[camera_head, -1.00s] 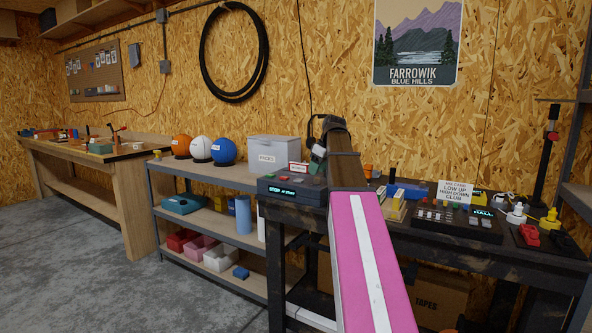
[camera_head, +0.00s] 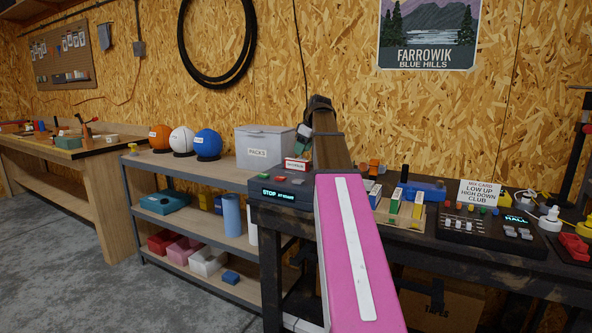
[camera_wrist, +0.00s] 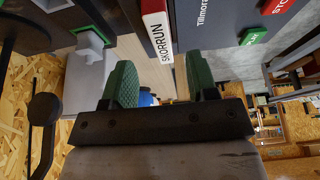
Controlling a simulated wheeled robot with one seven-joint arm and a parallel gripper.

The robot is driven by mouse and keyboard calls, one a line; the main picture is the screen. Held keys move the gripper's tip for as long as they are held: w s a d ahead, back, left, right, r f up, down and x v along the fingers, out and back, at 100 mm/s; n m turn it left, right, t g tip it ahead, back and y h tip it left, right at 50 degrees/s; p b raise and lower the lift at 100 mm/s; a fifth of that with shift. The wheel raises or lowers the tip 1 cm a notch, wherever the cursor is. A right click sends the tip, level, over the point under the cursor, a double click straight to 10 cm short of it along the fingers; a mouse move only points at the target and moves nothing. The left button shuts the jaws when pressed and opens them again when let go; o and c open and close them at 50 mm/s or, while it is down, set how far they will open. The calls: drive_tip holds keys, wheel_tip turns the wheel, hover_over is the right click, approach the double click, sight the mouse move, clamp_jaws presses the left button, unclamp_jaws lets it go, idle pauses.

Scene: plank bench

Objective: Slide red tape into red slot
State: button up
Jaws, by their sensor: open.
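A red tape-like box (camera_head: 297,164) with a white label sits at the back of a dark deck (camera_head: 284,188) with a lit display. In the wrist view the red box (camera_wrist: 153,8) reads SKORRUN and lies just beyond the fingertips. My gripper (camera_wrist: 161,82) is open with green fingertips, and nothing shows held between them. In the head view my gripper (camera_head: 305,133) is small, dark and partly hidden by my arm, above the red box. I cannot make out a red slot for certain.
A wooden rack (camera_head: 416,218) of upright coloured tapes stands right of my arm. A black mixer-like console (camera_head: 470,228) with a sign is farther right. A grey lidded bin (camera_head: 262,148) and three balls stand on the left shelf. Green (camera_wrist: 253,36) and red buttons show in the wrist view.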

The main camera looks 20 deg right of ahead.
sight(297, 162)
drive_tip(key=shift+x, duration=3.3)
clamp_jaws()
